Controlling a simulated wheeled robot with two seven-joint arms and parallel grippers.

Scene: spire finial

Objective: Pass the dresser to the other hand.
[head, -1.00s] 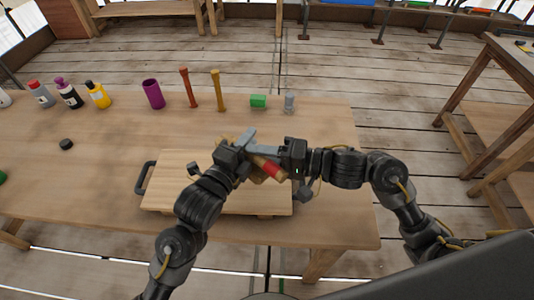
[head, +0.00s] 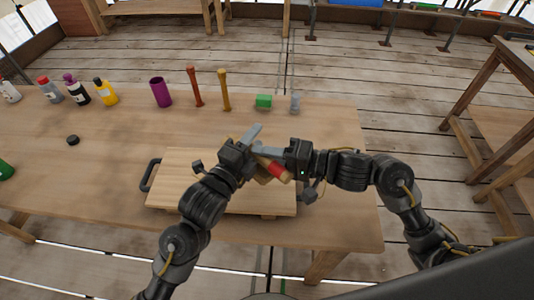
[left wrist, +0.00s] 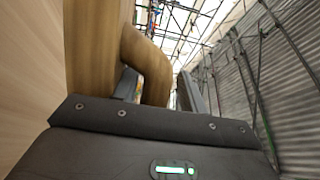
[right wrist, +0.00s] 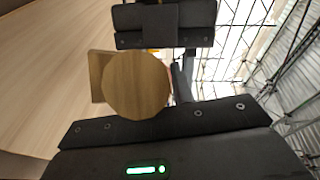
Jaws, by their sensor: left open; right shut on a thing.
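The dresser (head: 277,170) is a wooden tool with a red band, held at an angle above the board in the head view. My right gripper (head: 270,151) is shut on it from the right. My left gripper (head: 254,135) is open, right beside the dresser and close to the right gripper's fingers. In the left wrist view a bent wooden part of the dresser (left wrist: 148,62) passes close to the left fingers; I cannot tell whether they touch. In the right wrist view the dresser's round wooden end (right wrist: 137,85) faces the camera. The arms hide part of the dresser.
A wooden board (head: 175,181) with a dark handle (head: 146,176) lies beneath the grippers on the table. A purple cup (head: 160,92), red and tan posts, a green block (head: 263,101) and a small grey piece (head: 295,104) stand behind. Several bottles stand at left.

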